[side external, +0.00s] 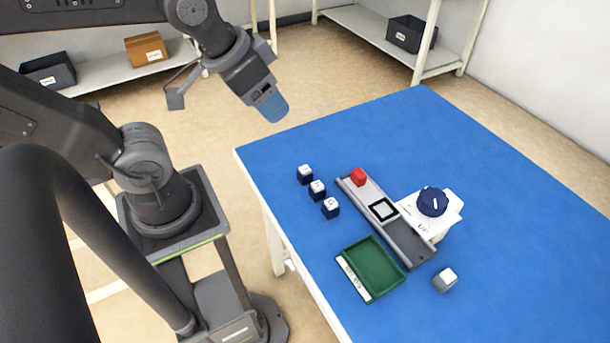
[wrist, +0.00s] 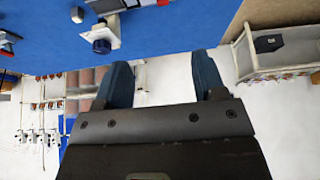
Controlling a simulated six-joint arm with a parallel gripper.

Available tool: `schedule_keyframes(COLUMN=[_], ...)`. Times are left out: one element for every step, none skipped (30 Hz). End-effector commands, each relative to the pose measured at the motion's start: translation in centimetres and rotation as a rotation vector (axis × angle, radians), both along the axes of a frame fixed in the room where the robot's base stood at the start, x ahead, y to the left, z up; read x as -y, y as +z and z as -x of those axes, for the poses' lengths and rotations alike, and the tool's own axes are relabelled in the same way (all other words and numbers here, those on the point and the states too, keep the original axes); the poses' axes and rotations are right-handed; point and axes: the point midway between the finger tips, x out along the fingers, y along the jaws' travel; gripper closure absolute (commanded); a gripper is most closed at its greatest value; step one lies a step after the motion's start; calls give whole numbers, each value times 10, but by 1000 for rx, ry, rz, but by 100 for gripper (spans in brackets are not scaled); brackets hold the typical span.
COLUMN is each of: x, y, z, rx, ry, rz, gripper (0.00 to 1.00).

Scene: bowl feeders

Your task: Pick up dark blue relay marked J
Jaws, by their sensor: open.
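Three dark blue relays with white tops stand in a slanted row near the table's left edge in the side view: the rear one (side external: 305,175), the middle one (side external: 317,190) and the front one (side external: 331,208). Their letters are too small to read, so I cannot tell which is J. My gripper (side external: 270,104) is in the air beyond the table's far left corner, well away from the relays. In the wrist view my gripper (wrist: 163,80) has its two blue fingers wide apart with nothing between them. I cannot make out the relays in the wrist view.
A green tray (side external: 372,268) lies in front. A dark blue knob (side external: 433,202) on a white base and a grey block (side external: 445,281) stand right. The table's (side external: 420,125) far part is clear.

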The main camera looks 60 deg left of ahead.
Motion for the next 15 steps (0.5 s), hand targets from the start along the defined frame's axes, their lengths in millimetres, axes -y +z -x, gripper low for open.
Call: schedule_keyframes(x=[0, 0, 0, -1, -1, -3, -4, -6, -8, -11, -14, -18, -22, -25, -30], y=[0, 0, 0, -1, -2, -3, -5, -8, -12, -16, -20, -27, -33, -39, -47], z=[0, 0, -1, -2, -4, -8, -11, -16, -23, -29, -36, -44, -51, -58, -66], rx=[0, 0, -3, -6, -13, -25, -37, -52, -76, -95, -118, -148, -170, -192, -220], ry=[0, -1, -6, -13, -26, -53, -82, -119, -177, -228, -283, -365, -428, -493, -580], rz=[0, 0, -4, -9, -17, -34, -52, -73, -104, -129, -155, -190, -215, -238, -265], gripper=[36, 36, 36, 36, 36, 36, 36, 36, 36, 36, 36, 36, 36, 36, 36])
